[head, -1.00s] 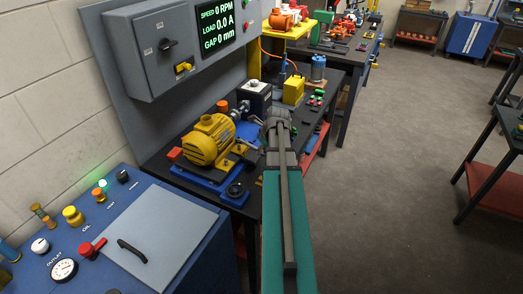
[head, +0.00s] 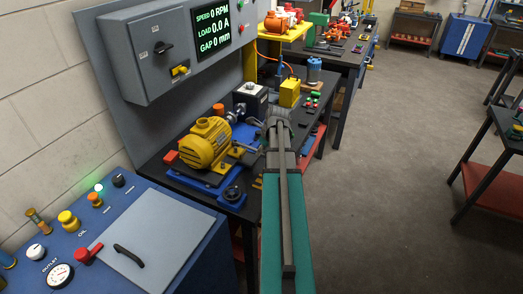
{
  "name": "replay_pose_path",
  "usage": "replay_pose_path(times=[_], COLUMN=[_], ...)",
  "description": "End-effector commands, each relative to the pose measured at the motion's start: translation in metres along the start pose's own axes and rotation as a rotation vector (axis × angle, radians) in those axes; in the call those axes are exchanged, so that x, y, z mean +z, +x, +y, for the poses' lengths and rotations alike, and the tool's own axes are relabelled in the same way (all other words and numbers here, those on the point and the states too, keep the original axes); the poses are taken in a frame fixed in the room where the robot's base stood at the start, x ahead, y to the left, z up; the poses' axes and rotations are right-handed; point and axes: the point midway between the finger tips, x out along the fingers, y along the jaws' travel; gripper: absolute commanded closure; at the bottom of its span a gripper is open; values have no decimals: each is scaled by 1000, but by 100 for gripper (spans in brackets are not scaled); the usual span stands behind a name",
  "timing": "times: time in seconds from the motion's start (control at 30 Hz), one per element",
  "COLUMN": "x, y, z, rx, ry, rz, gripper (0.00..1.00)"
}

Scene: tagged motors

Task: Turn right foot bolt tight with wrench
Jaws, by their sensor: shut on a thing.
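The yellow motor (head: 205,143) sits on a blue base (head: 208,181) on the dark bench at centre. Its right foot and foot bolt are small and partly hidden near my arm, so I cannot tell how the bolt sits. My gripper (head: 279,113) is at the far end of my arm, to the right of the motor and over the bench. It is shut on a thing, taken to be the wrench. Its fingertips and most of what it holds are hidden behind my wrist. I cannot see whether the wrench touches the bolt.
A grey control box (head: 165,50) with a display (head: 213,29) reading 0 RPM, 0.0 A and 0 mm stands behind the motor. A blue cabinet (head: 180,245) with knobs and gauges is at lower left. A yellow block (head: 289,93) stands beyond my wrist.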

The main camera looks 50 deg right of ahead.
Motion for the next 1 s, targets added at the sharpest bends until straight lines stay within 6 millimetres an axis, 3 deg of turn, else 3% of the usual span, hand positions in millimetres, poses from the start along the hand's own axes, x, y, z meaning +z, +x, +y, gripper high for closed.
replay_pose_path(times=[1.0], x=[-6], y=[16], z=[0], rx=[0], ry=[1], rz=[0], gripper=[100])
